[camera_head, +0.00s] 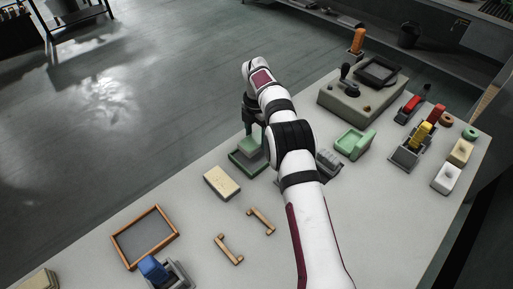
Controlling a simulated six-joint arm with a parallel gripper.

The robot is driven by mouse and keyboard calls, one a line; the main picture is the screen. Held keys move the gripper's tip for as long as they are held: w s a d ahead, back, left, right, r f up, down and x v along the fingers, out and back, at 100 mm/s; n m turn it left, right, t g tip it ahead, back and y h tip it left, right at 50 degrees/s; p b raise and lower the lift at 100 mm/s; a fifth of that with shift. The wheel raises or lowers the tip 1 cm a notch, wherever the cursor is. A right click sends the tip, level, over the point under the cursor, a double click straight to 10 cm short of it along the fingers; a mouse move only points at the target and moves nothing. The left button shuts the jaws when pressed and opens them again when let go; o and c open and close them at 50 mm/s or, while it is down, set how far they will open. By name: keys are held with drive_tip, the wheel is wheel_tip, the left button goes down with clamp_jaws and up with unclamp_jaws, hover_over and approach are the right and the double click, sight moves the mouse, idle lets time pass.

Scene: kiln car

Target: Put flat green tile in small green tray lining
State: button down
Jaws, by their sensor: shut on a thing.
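My gripper (252,127) is at the end of the white arm, near the far edge of the table and pointing down. It is shut on a flat pale green tile (249,145). The tile is directly above or inside a small dark green tray (236,158); from this view I cannot tell whether it touches the tray. My arm hides the right side of the tray and part of the gripper.
A lighter green holder (355,143) and a grey ridged block (328,162) are right of my arm. A cream block (221,182) lies left of the tray, with two wooden handles (228,249) nearer. A grey box (355,100) stands at the back right.

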sight(257, 146)
drive_tip(key=shift+f, duration=2.3)
drive_tip(key=shift+f, duration=0.15)
drive_tip(key=shift+c, duration=1.3)
unclamp_jaws()
